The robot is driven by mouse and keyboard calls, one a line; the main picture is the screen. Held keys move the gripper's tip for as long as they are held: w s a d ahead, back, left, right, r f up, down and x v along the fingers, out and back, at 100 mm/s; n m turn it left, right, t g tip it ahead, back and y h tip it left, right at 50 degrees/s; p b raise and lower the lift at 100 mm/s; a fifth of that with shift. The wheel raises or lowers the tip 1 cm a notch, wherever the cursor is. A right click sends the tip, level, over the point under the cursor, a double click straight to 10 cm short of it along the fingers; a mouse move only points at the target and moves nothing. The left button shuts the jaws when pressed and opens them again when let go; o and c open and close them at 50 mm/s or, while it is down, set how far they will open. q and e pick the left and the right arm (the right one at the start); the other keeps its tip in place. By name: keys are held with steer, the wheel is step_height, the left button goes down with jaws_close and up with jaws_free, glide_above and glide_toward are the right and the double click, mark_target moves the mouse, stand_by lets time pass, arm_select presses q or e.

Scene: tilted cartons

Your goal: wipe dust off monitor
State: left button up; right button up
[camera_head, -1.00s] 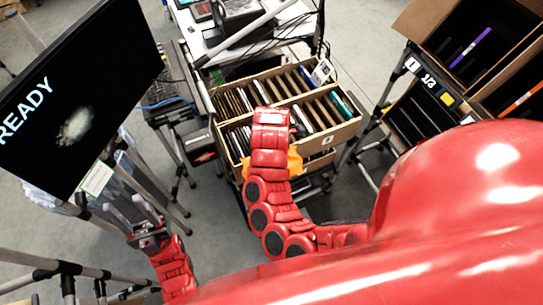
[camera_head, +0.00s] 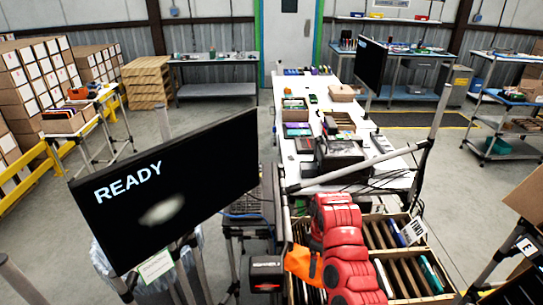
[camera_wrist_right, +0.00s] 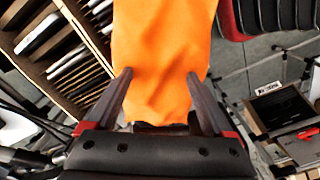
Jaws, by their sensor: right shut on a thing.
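The monitor (camera_head: 215,165) is a black tilted screen with the white word READY, at the left in the head view. A pale dusty smudge (camera_head: 162,210) lies on its lower middle. An orange cloth (camera_head: 301,262) shows beside my red right arm, to the right of the monitor and apart from it. In the right wrist view the cloth (camera_wrist_right: 165,45) hangs between the two dark fingers of my right gripper (camera_wrist_right: 160,78), which is shut on it. In the head view the right fingers are hidden behind my arm. My left gripper is out of view.
A carton with upright slots of thin items (camera_head: 410,265) stands close by my right arm. A long white table (camera_head: 300,180) with cables and devices runs behind. Stand poles rise around the monitor.

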steer(key=w+d+r+m+b, duration=0.3)
steer(key=r+m+b, duration=0.4)
steer(key=m+b, duration=0.2)
steer(key=m, duration=0.2)
steer(key=shift+w+r+m, duration=0.15)
steer(key=shift+r+m, duration=0.25)
